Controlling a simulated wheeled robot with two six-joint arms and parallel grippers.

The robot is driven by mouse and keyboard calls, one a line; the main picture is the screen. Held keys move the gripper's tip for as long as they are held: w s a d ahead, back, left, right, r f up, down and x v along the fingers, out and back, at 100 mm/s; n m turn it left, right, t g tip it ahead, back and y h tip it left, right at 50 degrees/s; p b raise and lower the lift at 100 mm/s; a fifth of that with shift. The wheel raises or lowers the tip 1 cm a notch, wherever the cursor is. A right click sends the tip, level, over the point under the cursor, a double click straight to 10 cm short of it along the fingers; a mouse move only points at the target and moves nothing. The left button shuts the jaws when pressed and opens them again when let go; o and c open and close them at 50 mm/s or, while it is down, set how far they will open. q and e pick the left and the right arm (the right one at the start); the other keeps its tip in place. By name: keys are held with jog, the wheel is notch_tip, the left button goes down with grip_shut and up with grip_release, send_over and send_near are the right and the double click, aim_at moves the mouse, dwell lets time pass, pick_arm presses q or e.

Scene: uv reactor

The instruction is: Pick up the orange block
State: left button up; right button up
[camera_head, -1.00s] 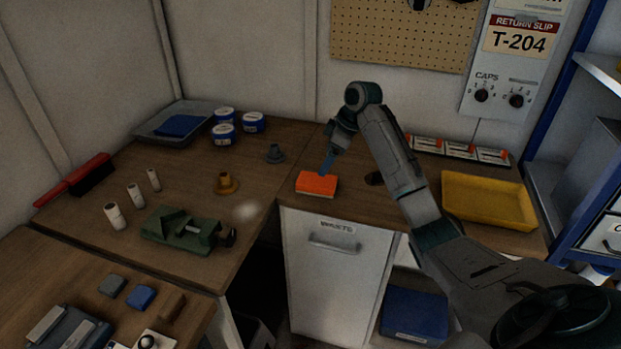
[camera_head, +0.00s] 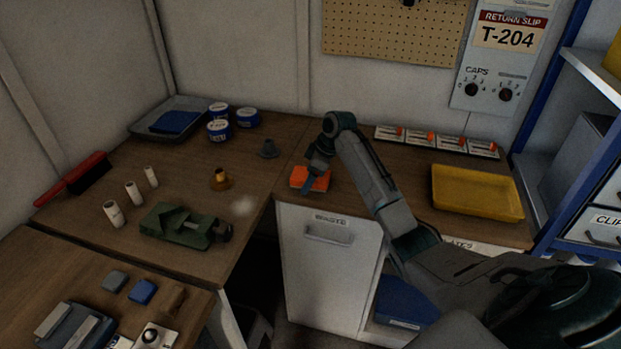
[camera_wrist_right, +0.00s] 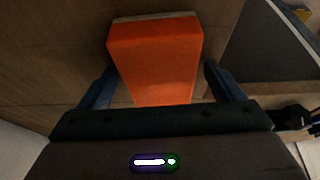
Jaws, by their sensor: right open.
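The orange block (camera_head: 309,177) lies near the front edge of the wooden counter, above the waste door. My right gripper (camera_head: 309,185) is over the block in the head view and hides part of it. In the right wrist view the orange block (camera_wrist_right: 155,60) fills the space ahead of and between the two blue fingers of my right gripper (camera_wrist_right: 155,88). The fingers are apart, one on each side of the block, and I cannot tell whether they touch it. My left gripper is not in view.
A yellow tray (camera_head: 478,192) stands right of my right arm. Several cards with orange parts (camera_head: 436,141) line the back wall. Counter around the block is mostly clear.

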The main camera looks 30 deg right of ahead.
jog(key=shift+c, duration=0.2)
jog(key=c, duration=1.1)
jog(key=shift+o, duration=0.2)
